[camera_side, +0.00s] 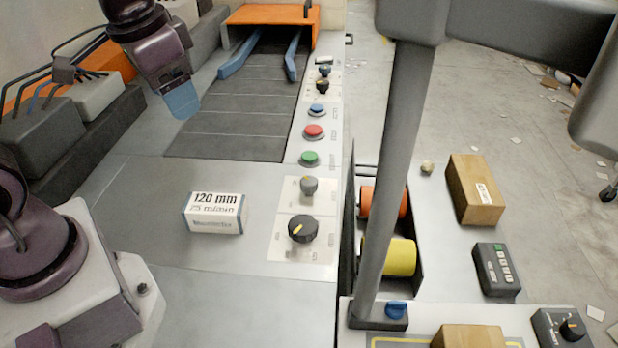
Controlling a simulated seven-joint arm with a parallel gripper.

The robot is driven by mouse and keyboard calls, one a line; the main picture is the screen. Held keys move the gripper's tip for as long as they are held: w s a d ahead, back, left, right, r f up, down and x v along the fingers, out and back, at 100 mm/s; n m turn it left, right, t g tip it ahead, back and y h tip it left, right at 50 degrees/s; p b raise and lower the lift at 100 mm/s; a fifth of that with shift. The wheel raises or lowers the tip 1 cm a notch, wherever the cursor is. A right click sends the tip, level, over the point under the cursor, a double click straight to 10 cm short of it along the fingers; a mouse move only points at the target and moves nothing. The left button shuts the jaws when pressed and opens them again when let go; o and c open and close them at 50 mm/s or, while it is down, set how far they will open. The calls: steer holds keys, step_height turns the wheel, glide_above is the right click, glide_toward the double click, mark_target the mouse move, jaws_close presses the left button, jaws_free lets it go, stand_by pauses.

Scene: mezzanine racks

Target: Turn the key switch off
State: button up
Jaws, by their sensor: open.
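The control strip (301,134) runs along the right edge of the grey bench. A small grey knob (309,185) sits nearer, on a light plate. I cannot tell for certain which is the key switch, and no switch position is readable. My gripper (182,103), with bluish fingers, hangs at upper left over the bench, left of the strip and apart from every control. It is open and holds nothing visible.
Blue, red (314,131) and green (310,158) buttons line the strip, with a large black dial (302,229) nearer. A labelled box (215,212) stands on the bench. A dark belt (240,110) leads to an orange hood (272,14). A grey post (394,170) rises at right.

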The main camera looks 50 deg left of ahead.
steer(key=w+f+m+g, duration=0.3)
steer(key=w+f+m, duration=0.3)
steer(key=w, duration=0.4)
steer(key=m, duration=1.2)
glide_toward(309, 180)
steer(key=shift+t+h, duration=0.3)
steer(key=shift+h, duration=0.1)
steer(key=f, duration=0.9)
steer(key=shift+s+a+f, duration=0.2)
steer(key=shift+s+a, duration=0.05)
steer(key=shift+a, duration=0.05)
steer(key=c, duration=0.9)
